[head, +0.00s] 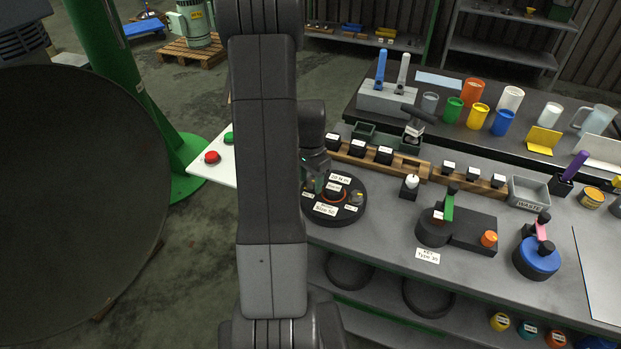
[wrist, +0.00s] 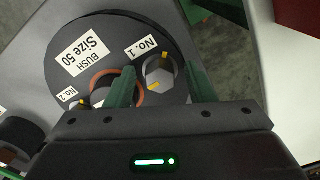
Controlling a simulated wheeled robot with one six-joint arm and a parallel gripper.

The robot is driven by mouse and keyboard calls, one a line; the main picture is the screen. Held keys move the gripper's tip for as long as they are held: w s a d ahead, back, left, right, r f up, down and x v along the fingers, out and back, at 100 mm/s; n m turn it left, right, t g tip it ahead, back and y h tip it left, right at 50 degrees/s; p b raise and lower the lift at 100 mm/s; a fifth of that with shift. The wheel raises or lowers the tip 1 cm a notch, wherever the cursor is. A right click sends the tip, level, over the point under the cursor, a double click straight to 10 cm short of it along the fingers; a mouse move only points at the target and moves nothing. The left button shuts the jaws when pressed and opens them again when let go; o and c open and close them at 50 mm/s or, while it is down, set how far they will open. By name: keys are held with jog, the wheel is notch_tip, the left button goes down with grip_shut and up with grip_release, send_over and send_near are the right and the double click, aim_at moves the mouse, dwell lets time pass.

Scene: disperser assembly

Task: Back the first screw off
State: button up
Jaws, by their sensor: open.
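A round dark disc (head: 350,216) lies on the grey bench, with white labels and an orange ring at its middle. In the wrist view the disc (wrist: 62,33) shows the labels "BUSH Size 50", "No. 1" and "No. 2". The first screw (wrist: 163,72), a grey hex head with a yellow mark, sits by the "No. 1" label. My gripper (wrist: 163,82) is open, its green fingers on either side of that screw, with gaps visible. Whether they are level with the head cannot be told. The second screw (wrist: 80,103) is partly hidden beside the left finger.
A white panel with a red button (head: 212,157) stands left of the disc. Behind the disc are wooden racks with black blocks (head: 357,148). To its right are a dark fixture (head: 472,228) and a blue round part (head: 538,258). My arm hides part of the bench.

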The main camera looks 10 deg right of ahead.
jog(key=shift+c, duration=0.4)
jog(key=c, duration=0.9)
jog(key=shift+n, duration=0.3)
jog(key=shift+n+b, duration=0.7)
jog(key=shift+n, duration=0.3)
jog(key=n+b, duration=0.1)
jog(key=n, duration=0.3)
jog(key=shift+d+n+b, duration=0.1)
jog(key=shift+n+b, duration=0.2)
jog(key=shift+b, duration=0.1)
jog(key=n+b, duration=0.1)
jog(key=n, duration=0.3)
jog(key=shift+s+d, duration=0.1)
jog(key=shift+n+b, duration=0.35)
jog(key=shift+n, duration=1.45)
jog(key=shift+r, duration=0.1)
